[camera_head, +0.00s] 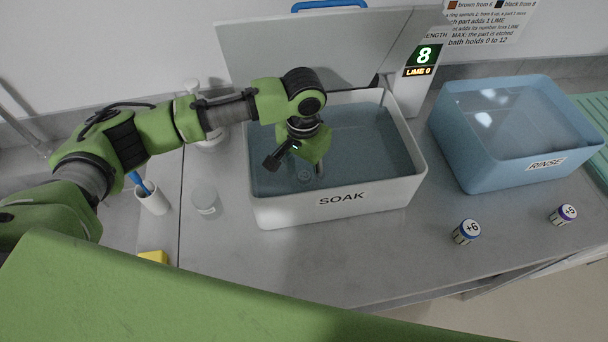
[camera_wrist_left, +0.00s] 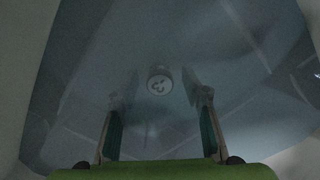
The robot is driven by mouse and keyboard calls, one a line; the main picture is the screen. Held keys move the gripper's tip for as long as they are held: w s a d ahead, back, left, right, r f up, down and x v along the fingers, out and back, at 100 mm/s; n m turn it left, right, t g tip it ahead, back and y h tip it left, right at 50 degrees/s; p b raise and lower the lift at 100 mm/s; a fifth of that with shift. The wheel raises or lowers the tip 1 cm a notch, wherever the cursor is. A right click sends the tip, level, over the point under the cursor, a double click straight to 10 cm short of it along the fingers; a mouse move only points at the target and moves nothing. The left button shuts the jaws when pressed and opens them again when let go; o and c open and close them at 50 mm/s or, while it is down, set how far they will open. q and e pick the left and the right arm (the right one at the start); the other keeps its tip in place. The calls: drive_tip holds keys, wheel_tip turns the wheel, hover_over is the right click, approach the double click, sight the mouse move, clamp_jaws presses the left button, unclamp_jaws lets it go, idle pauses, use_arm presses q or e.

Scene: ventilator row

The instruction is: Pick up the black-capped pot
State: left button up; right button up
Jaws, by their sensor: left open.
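A small round pot (camera_wrist_left: 158,85) with a pale marked top and a dark rim lies in the water of the white SOAK bath (camera_head: 341,200). In the head view it shows faintly as a round shape (camera_head: 304,176) beneath the gripper. Its cap colour is hard to tell through the water. My left gripper (camera_head: 296,167) is over the bath, pointing down at the water. In the left wrist view its two fingers (camera_wrist_left: 158,112) are apart, with the pot ahead between them and nothing gripped. My right gripper is not in view.
A blue RINSE bath (camera_head: 475,170) stands to the right. Two small pots, a blue-rimmed +6 (camera_head: 466,232) and a purple-rimmed +5 (camera_head: 563,215), stand near the counter's front edge. A white cup (camera_head: 152,199) and a clear jar (camera_head: 204,203) stand left. The display (camera_head: 424,57) reads 8, LIME 0.

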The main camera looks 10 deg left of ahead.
use_arm(q)
drive_tip(key=shift+f, duration=0.25)
drive_tip(key=c, duration=1.2)
drive_tip(key=shift+r, duration=0.1)
